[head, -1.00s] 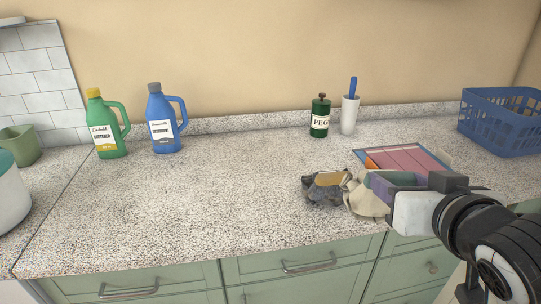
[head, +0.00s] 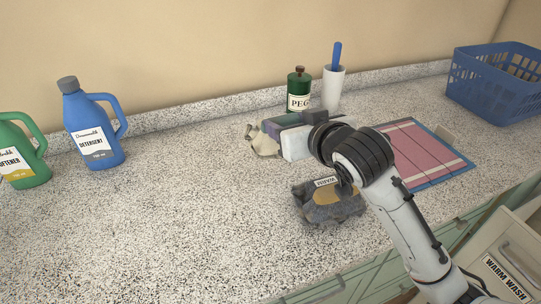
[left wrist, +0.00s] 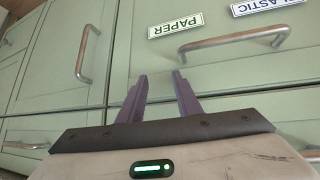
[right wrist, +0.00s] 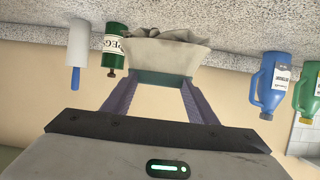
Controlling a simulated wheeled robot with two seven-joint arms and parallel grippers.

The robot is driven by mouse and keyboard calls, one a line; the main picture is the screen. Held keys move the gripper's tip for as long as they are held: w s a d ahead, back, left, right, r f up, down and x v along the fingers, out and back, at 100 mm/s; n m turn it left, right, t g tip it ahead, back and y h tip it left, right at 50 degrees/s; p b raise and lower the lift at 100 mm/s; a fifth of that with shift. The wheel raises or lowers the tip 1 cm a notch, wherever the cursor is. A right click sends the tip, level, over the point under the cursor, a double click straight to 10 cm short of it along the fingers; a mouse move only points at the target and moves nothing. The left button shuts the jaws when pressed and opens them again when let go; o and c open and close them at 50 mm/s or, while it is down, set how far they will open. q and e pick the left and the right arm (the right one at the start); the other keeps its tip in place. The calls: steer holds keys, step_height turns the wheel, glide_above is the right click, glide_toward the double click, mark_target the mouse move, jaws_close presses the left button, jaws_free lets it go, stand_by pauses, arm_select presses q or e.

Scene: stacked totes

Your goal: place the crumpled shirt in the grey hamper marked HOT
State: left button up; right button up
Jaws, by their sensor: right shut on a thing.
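My right gripper (head: 276,127) is shut on a cream crumpled cloth (head: 262,143), which looks like the shirt. The cloth also shows in the right wrist view (right wrist: 165,52), between the fingertips. I cannot tell whether it touches the counter. A dark grey crumpled bundle (head: 335,206) with a tan patch and a small white label lies on the counter, nearer me than the right gripper. My left gripper (left wrist: 162,76) shows only in its wrist view, open and empty in front of green cabinet fronts. I see no hamper marked HOT.
A green PEGS tin (head: 299,92) and a white holder (head: 332,90) stand by the wall. Blue (head: 92,130) and green bottles are at left. A pink folded item (head: 425,155) and a blue basket (head: 495,85) are at right. A WARM WASH label (head: 503,278) shows lower right.

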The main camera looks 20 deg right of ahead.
steer(key=f, duration=0.3)
steer(key=shift+s+f, duration=0.2)
steer(key=shift+s, duration=0.1)
steer(key=shift+f, duration=2.35)
steer(key=o, duration=1.2)
steer(key=shift+f, duration=0.2)
steer(key=shift+c, duration=0.2)
steer(key=o, duration=0.4)
steer(key=shift+r, duration=0.15)
